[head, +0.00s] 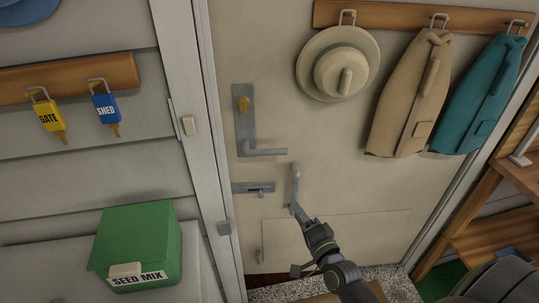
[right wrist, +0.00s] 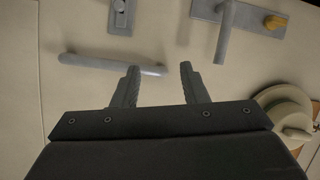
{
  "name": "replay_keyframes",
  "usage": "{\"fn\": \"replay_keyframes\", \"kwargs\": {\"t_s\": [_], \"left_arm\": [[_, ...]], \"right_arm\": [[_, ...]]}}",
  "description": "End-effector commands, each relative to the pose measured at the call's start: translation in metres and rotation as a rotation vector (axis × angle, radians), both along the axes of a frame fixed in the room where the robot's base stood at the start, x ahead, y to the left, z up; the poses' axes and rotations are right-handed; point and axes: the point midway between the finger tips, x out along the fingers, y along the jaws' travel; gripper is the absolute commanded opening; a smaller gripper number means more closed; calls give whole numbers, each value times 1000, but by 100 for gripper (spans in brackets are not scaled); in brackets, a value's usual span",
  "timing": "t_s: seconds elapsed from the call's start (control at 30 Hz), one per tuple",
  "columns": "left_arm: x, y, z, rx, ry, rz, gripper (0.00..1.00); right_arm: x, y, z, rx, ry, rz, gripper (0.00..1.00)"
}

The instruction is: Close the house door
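The cream house door (head: 280,120) fills the middle of the head view; its left edge lies close along the white frame (head: 190,90), and I cannot tell whether it is fully shut. It carries a grey lever handle (head: 262,152) with a yellow knob above, a small bolt (head: 253,188) and a grey bar-shaped pull (head: 295,182). My right gripper (head: 303,217) is at the lower end of the pull. In the right wrist view its two fingers (right wrist: 160,68) are apart, with the end of the pull (right wrist: 100,63) between their tips. I cannot tell whether they touch it. My left gripper is out of view.
A hat (head: 340,68) and two jackets (head: 410,90) hang from a wooden rail (head: 390,14) at the upper right. A wooden shelf (head: 485,200) stands at the right. A green seed box (head: 140,245) and key tags (head: 105,107) are left of the frame.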

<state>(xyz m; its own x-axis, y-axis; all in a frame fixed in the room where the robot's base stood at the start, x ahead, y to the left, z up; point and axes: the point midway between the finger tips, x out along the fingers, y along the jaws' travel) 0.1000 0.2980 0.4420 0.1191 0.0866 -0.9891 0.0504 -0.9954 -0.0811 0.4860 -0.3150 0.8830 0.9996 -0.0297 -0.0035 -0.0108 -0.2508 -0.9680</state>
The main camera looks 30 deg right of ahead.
Motion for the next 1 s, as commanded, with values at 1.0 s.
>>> {"fn": "replay_keyframes", "kwargs": {"t_s": [1.0], "left_arm": [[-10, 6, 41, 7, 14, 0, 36]], "right_arm": [[129, 7, 110, 177, -184, 34, 40]]}}
